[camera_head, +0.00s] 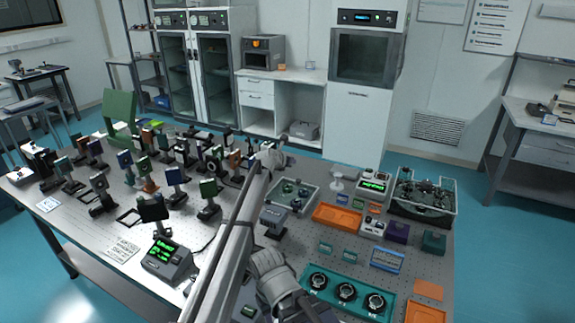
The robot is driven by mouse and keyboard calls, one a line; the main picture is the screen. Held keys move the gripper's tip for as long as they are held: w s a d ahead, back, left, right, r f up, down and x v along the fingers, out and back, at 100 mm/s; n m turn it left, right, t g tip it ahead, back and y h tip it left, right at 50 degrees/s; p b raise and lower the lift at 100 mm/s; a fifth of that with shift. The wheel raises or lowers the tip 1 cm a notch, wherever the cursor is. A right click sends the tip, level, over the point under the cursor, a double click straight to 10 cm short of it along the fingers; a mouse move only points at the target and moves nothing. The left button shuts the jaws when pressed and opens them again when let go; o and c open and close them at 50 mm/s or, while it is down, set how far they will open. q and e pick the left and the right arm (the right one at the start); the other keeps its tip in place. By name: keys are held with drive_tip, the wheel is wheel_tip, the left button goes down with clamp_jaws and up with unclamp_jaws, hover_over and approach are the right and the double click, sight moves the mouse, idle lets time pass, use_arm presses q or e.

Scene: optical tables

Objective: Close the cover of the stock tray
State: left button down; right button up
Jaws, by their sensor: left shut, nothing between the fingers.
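A clear-walled tray (423,208) with dark contents stands at the back right of the optical table. A clear panel seems to stand up at its back, but I cannot tell for sure that it is a raised cover. A shallower grey tray (307,207) with small round parts sits left of it; I cannot tell which is the stock tray. My left gripper (272,153) is shut and empty at the far edge of the table, behind and left of the grey tray. My pale arm crosses the table's middle. My right gripper is not in view.
Several optic mounts crowd the table's left half. A teal tray (320,295) with dark rings is at the front right. A readout box (167,262) stands front left.

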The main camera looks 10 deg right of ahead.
use_arm(q)
drive_tip(key=shift+w+d+f, duration=0.2)
drive_tip(key=shift+w+d, duration=0.1)
drive_tip(key=shift+w, duration=0.05)
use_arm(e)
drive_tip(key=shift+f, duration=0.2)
use_arm(q)
drive_tip(key=shift+s+r, duration=0.1)
use_arm(e)
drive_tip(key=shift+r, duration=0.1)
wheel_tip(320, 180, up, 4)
drive_tip(key=p, duration=0.3)
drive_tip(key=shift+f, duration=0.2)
use_arm(q)
drive_tip(key=v, duration=0.7)
drive_tip(key=shift+s+a+r+p, duration=0.15)
drive_tip(key=shift+s+a+p, duration=0.05)
drive_tip(key=shift+p, duration=0.15)
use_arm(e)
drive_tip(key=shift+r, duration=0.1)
